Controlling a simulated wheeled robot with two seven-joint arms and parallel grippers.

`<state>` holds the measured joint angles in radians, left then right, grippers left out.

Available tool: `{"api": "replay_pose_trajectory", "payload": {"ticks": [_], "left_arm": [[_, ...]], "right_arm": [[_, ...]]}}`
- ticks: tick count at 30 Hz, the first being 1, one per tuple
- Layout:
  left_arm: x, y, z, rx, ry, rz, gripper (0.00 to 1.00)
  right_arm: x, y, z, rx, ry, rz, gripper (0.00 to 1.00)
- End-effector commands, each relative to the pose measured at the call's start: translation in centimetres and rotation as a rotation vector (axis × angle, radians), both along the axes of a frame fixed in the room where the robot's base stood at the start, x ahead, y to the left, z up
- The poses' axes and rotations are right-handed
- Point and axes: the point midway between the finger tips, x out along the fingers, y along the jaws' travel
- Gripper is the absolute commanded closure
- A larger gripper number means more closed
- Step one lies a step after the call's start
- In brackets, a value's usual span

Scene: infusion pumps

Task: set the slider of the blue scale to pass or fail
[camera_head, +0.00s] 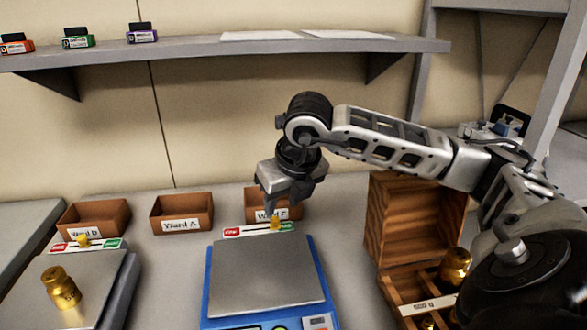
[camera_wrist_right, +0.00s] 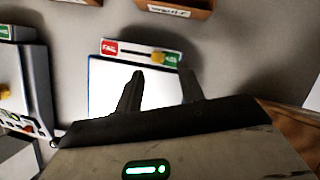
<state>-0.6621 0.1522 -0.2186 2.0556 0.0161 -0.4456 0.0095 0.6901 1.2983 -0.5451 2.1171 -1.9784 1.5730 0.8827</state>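The blue scale (camera_head: 206,296) stands on the bench with a grey plate on top. Its slider strip (camera_head: 232,232) runs along the back edge, red FAIL at left and green at right. The yellow slider knob (camera_head: 275,224) sits right of the middle, close to the green end; it also shows in the right wrist view (camera_wrist_right: 158,57). My right gripper (camera_head: 280,206) is over the strip by the knob. In the right wrist view its fingers (camera_wrist_right: 162,76) are apart with nothing between them, and the knob appears just beyond their tips. My left gripper is out of view.
A second scale (camera_head: 110,300) with a brass weight (camera_head: 61,288) stands at left. Ward trays (camera_head: 181,213) line the back; one (camera_head: 262,200) is close behind my right gripper. An open wooden box (camera_head: 418,218) stands at right. A shelf (camera_head: 230,45) hangs above.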

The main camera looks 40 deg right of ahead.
Motion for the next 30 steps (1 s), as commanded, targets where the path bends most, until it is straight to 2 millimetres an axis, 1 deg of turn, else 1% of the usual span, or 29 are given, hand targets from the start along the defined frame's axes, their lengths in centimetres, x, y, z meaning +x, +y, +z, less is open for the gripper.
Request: {"api": "replay_pose_trajectory", "payload": {"ticks": [1,6,9,13,18,25,30], "left_arm": [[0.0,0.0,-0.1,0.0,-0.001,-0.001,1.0],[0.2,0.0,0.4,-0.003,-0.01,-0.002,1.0],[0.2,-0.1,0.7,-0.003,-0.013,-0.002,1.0],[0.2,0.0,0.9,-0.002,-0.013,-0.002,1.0],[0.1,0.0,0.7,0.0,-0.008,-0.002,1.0],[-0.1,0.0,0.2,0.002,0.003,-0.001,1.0],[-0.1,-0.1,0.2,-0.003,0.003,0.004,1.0]], "right_arm": [[-0.5,0.1,1.3,-0.003,-0.008,0.002,0.62],[-2.0,0.5,5.3,-0.002,-0.007,0.001,0.62],[-2.8,0.7,7.4,-0.002,-0.007,0.0,0.62],[-3.6,0.8,9.3,-0.002,-0.004,0.0,0.62],[-4.2,0.9,10.5,-0.001,-0.001,0.001,0.62],[-4.3,1.0,10.6,-0.002,0.002,-0.001,0.62],[-4.3,0.9,10.6,-0.003,0.001,-0.001,0.62]]}}
